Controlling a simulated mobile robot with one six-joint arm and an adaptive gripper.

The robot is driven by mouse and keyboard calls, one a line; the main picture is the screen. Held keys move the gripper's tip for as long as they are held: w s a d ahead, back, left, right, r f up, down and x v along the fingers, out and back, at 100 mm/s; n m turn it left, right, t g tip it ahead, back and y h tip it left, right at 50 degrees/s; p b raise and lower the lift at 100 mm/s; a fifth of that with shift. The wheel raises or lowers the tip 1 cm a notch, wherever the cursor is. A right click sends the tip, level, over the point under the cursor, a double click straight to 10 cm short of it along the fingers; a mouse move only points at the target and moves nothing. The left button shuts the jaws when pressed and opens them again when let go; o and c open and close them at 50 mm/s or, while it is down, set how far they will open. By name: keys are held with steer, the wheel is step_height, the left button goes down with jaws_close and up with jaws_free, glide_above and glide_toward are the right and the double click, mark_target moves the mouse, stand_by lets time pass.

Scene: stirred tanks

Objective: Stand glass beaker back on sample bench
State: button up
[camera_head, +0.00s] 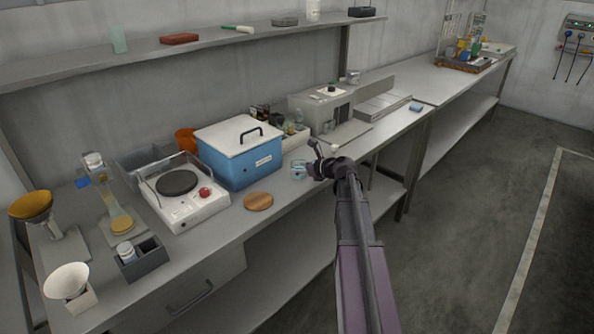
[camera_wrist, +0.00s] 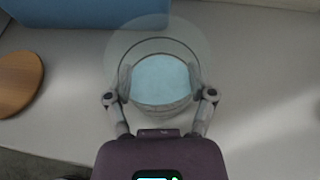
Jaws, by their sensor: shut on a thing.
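A clear glass beaker (camera_wrist: 160,78) with pale blue contents is between the two fingers of my gripper (camera_wrist: 160,97) in the wrist view. The fingers are shut on its sides. The beaker looks upright, seen from above. In the head view the beaker (camera_head: 298,168) shows small at the tip of my gripper (camera_head: 312,168), over the front part of the sample bench (camera_head: 235,228). My gripper hides part of it there. I cannot tell whether its base touches the bench top.
A blue box with a white lid (camera_head: 238,152) and a round wooden disc (camera_head: 258,201) are left of the beaker. A hotplate (camera_head: 180,190) stands farther left. A grey instrument (camera_head: 325,112) is behind to the right. The bench's front edge is close.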

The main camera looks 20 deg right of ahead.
steer(key=o, duration=1.1)
steer(key=shift+o, duration=0.2)
steer(key=shift+r, duration=0.1)
steer(key=shift+s+d+r+p, duration=0.1)
steer(key=shift+s+r+p, duration=0.1)
steer(key=shift+p, duration=0.15)
steer(key=p+v, duration=0.4)
steer(key=v, duration=0.7)
steer(key=shift+s, duration=0.2)
steer(key=shift+d, duration=0.1)
